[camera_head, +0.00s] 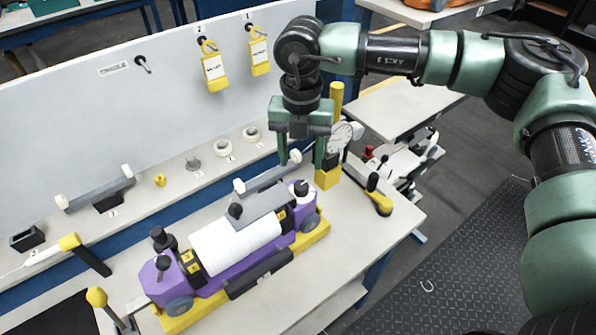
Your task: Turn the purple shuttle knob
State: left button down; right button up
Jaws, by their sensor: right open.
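The purple shuttle (232,273) lies along the table on a yellow base, holding a white bobbin (236,243). Several black knobs stand on it: one at its right end (301,188), one near the middle (236,211), and two at its left end, the front one (162,264) and the rear one (158,239). My right gripper (302,162) points down, open, with its green fingers above and behind the shuttle's right end. Nothing shows between the fingers, and they look apart from the knobs. My left gripper is not in view.
A white board (120,125) with yellow tags (213,73) stands behind the table (340,225). A yellow post (337,100) and gauge (341,138) stand near my gripper. A yellow-black handle (378,196) lies at right.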

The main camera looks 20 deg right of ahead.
aim_at(301, 185)
jog(key=f+p, duration=0.1)
jog(key=f, duration=0.1)
jog(key=s+f+p, duration=0.1)
jog(key=f, duration=0.2)
jog(key=shift+s+a+f, duration=0.1)
jog(key=shift+f, duration=0.75)
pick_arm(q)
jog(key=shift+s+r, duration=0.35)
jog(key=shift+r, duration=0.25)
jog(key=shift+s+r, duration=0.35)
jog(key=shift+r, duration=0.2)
pick_arm(e)
grip_shut()
